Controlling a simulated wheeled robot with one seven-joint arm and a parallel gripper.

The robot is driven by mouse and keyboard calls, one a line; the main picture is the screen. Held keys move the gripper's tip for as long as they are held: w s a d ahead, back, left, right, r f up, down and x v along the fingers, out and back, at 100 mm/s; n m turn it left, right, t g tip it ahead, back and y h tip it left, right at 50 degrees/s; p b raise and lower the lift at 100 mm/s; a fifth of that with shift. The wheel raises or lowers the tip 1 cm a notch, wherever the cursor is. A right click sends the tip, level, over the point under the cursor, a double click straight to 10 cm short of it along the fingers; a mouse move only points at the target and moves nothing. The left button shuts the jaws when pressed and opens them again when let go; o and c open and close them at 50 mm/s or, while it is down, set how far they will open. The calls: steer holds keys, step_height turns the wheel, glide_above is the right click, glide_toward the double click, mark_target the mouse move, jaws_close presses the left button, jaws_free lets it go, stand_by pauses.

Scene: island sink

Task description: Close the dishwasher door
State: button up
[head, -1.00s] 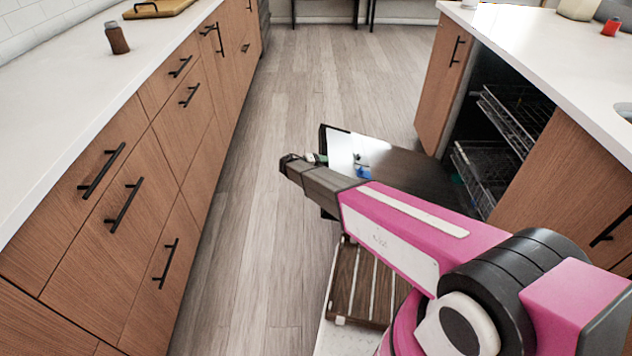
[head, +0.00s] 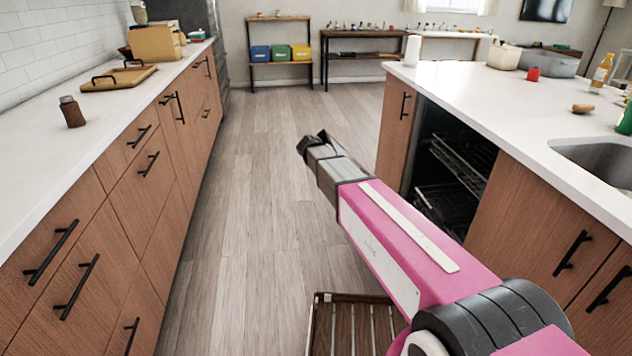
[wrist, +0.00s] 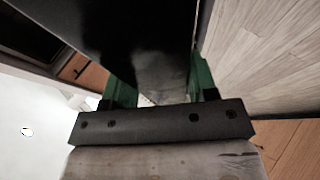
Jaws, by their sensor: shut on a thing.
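The dishwasher (head: 452,170) is built into the island at right in the head view, its front uncovered and its racks showing. I cannot make out its door in the head view, where my arm covers part of that area. In the wrist view, a dark glossy panel, which looks like the dishwasher door (wrist: 135,40), lies between the green fingers of my gripper (wrist: 162,88). The gripper is shut on it. In the head view my gripper (head: 312,146) is over the aisle, left of the dishwasher; its fingertips are hard to see there.
Wooden drawers (head: 130,220) line the left side of the aisle. The island counter (head: 510,95) is at right, with a sink (head: 600,160). A slatted wooden piece (head: 352,325) is low in front. The floor (head: 270,130) between the counters is clear.

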steer(key=w+d+r+y, duration=0.1)
steer(key=d+r, duration=0.2)
steer(key=d, duration=0.2)
steer(key=w+d+r, duration=0.1)
steer(key=d+r, duration=0.3)
steer(key=d, duration=0.1)
steer(key=w+d+r+y, duration=0.1)
steer(key=w+d+r, duration=0.1)
steer(key=d+r, duration=0.2)
steer(key=shift+d+r+m+g+y, duration=0.2)
steer(key=shift+d+m+g+y, duration=0.15)
steer(key=shift+d, duration=0.6)
steer(key=shift+o, duration=0.4)
steer(key=w+d+r, duration=0.1)
steer(key=d+r, duration=0.2)
steer(key=d, duration=0.4)
steer(key=w+d+r, duration=0.2)
steer(key=d+r, duration=0.1)
steer(key=d, duration=0.5)
steer(key=shift+w+d+y, duration=0.15)
steer(key=shift+w+y, duration=0.15)
steer(key=shift+y, duration=0.15)
steer(key=shift+g, duration=0.25)
steer(key=o, duration=1.2)
steer(key=v, duration=1)
steer(key=shift+s+r, duration=0.25)
